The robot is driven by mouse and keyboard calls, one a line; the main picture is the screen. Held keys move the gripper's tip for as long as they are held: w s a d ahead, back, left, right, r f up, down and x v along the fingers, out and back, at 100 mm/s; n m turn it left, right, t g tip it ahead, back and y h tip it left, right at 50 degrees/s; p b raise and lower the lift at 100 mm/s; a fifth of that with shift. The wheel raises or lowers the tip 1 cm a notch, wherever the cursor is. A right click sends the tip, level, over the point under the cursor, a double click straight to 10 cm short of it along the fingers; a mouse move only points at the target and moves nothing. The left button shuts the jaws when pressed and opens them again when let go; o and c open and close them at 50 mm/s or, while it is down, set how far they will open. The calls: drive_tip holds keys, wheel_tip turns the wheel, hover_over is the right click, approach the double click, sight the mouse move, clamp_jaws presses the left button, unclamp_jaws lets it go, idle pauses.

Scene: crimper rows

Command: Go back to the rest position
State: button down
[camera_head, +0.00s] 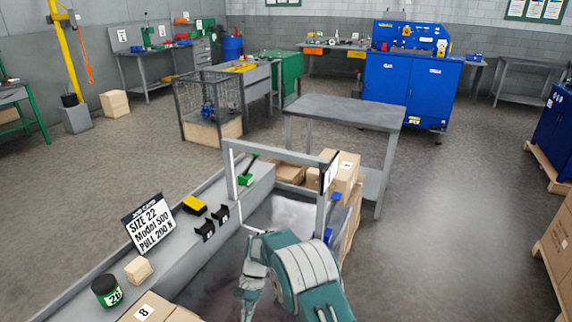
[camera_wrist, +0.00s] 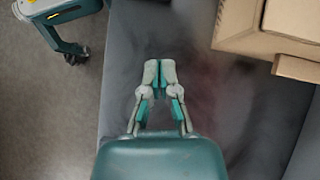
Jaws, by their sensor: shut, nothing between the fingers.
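My gripper (camera_wrist: 160,75) shows in the middle of the wrist view, its two grey-and-teal fingers closed together with nothing between them. It is above a dark grey surface (camera_wrist: 125,40); the height is hard to tell. In the head view my teal-and-grey arm is at the bottom centre, beside the grey bench, and the fingertips are hard to make out there.
A cardboard box (camera_wrist: 238,25) lies to the right of my gripper in the wrist view. The grey bench (camera_head: 188,250) holds a sign (camera_head: 149,222), black holders (camera_head: 212,224) and a green-and-black can (camera_head: 106,291). A grey frame (camera_head: 280,152) rises beyond my arm. Open floor lies right.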

drive_tip(key=s+d+r+t, duration=0.1)
drive_tip(key=d+r+t, duration=0.1)
drive_tip(key=d+r, duration=0.5)
drive_tip(key=s+d+r+n+t, duration=0.1)
drive_tip(key=d+r+t, duration=0.15)
drive_tip(key=r, duration=0.85)
drive_tip(key=s+d+r+t, duration=0.1)
drive_tip(key=d+r+t, duration=0.1)
drive_tip(key=d+r, duration=0.55)
drive_tip(key=s+d+r+t, duration=0.3)
drive_tip(key=s+d, duration=0.3)
drive_tip(key=s, duration=0.3)
drive_tip(key=s+d+r+n+t+h, duration=0.1)
drive_tip(key=s+d+r+t, duration=0.2)
drive_tip(key=s, duration=0.7)
drive_tip(key=d+r, duration=0.2)
drive_tip(key=d, duration=0.1)
drive_tip(key=shift+t, duration=0.35)
drive_tip(key=shift+a+r, duration=0.1)
